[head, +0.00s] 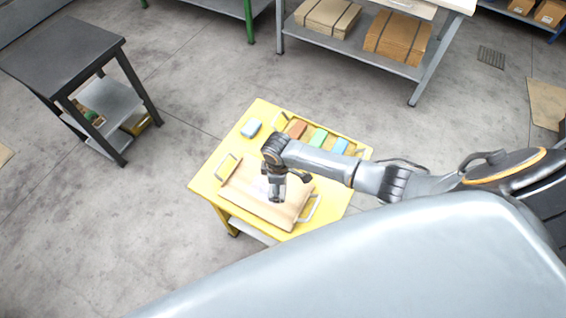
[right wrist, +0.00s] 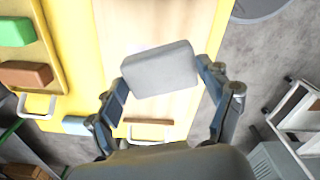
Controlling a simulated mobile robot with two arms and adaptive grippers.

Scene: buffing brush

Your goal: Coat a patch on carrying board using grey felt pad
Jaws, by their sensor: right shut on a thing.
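My right gripper (head: 277,195) hangs over the carrying board (head: 245,190), a pale wooden board with a handle at each end, lying on a yellow cart. In the right wrist view, the gripper (right wrist: 165,80) is shut on the grey felt pad (right wrist: 158,70), a light grey block held between its two fingers. The board (right wrist: 165,20) shows behind the pad. I cannot tell whether the pad touches the board. A paler area (head: 261,186) shows on the board beside the gripper, partly hidden by it. My left gripper is not in view.
A yellow tray (head: 361,157) on the cart holds orange-brown (head: 297,129), green (head: 319,138) and blue (head: 340,146) blocks. A light blue block (head: 251,128) lies on the cart's far left corner. A dark table (head: 62,50) stands left; floor between is clear.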

